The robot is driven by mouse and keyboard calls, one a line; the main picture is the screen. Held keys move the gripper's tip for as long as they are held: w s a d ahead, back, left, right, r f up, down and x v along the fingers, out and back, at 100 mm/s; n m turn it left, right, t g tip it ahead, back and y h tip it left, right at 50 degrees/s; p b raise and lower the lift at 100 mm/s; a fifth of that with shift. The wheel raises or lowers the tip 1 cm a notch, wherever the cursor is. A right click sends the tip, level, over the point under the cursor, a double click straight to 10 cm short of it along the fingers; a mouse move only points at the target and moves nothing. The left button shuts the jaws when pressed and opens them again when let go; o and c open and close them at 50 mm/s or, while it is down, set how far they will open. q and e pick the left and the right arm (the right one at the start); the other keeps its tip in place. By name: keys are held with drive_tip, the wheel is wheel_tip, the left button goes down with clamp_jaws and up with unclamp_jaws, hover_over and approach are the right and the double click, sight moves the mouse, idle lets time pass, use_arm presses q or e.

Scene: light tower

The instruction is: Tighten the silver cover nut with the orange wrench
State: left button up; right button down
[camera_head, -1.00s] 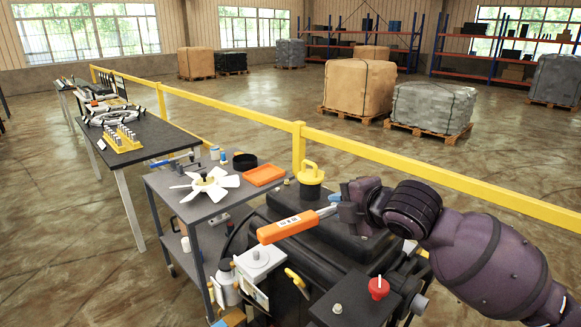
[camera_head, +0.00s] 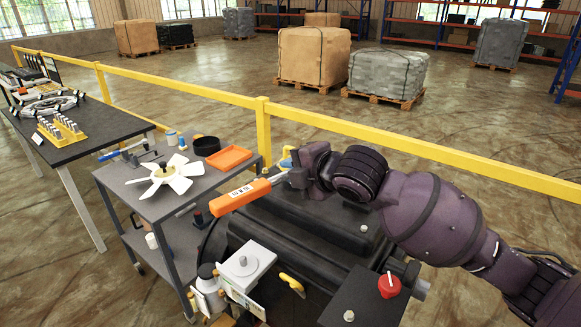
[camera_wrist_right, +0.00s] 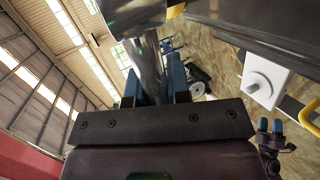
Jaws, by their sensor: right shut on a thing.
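My right gripper (camera_head: 298,178) is shut on the orange wrench (camera_head: 240,196) and holds it above the black engine-like unit (camera_head: 320,232). The orange handle points down-left in the head view. In the right wrist view, the blue-padded fingers (camera_wrist_right: 155,85) close on a grey metal shaft. The wrench's working end is hidden. A white block (camera_head: 246,266) with a round piece on top stands at the unit's front left. I cannot tell which part is the silver cover nut. What looks like my left gripper (camera_wrist_right: 271,126) shows small in the right wrist view, its opening unclear.
A grey cart (camera_head: 200,190) at left holds a white fan (camera_head: 165,177) and an orange tray (camera_head: 229,158). A yellow rail (camera_head: 350,130) runs behind the unit. A red knob (camera_head: 389,286) sits at front right. Open floor lies beyond the rail.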

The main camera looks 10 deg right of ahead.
drive_tip(key=shift+f, duration=2.35)
